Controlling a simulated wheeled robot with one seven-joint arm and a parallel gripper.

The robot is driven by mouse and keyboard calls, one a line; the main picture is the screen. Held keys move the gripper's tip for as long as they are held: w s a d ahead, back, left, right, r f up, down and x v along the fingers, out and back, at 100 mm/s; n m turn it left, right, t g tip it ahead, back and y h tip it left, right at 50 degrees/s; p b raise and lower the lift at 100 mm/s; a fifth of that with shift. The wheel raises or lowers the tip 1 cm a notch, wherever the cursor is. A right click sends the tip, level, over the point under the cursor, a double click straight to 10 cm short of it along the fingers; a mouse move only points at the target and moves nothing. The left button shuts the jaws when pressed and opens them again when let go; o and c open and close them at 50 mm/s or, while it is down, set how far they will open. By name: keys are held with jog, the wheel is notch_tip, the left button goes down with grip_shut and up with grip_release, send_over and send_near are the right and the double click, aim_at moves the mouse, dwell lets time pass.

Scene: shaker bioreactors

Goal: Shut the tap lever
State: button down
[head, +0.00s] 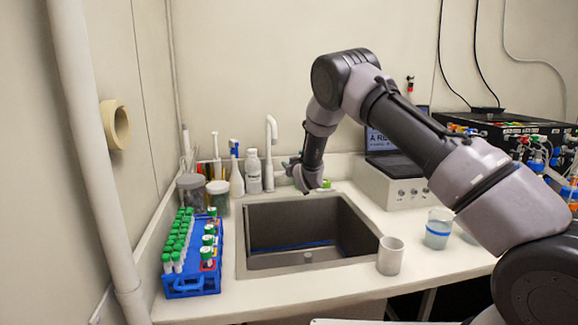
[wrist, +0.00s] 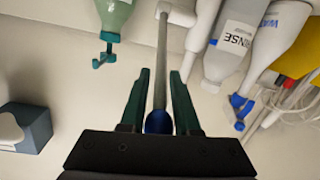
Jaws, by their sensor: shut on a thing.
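The white tap (head: 271,140) stands behind the sink, with its curved spout upright. In the wrist view a grey rod with a blue end, which looks like the tap lever (wrist: 162,60), runs down from a white fitting (wrist: 181,14). My gripper (wrist: 160,80) has its green fingers on either side of this rod and is shut on it. In the head view my gripper (head: 297,175) is at the back edge of the sink, just right of the tap. The lever is hidden there by my gripper.
The sink (head: 290,262) is open below my arm. A rinse bottle (head: 253,172) and other bottles stand close left of the tap. A blue tube rack (head: 192,286) is at left. Cups (head: 391,256) and a grey device (head: 398,190) are at right.

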jog(key=c, duration=0.9)
grip_release()
jog(key=shift+w+r, duration=0.1)
jog(key=shift+r, duration=0.1)
jog(key=shift+o, duration=0.2)
jog(key=v, duration=1.1)
jog(key=shift+a+f, duration=0.1)
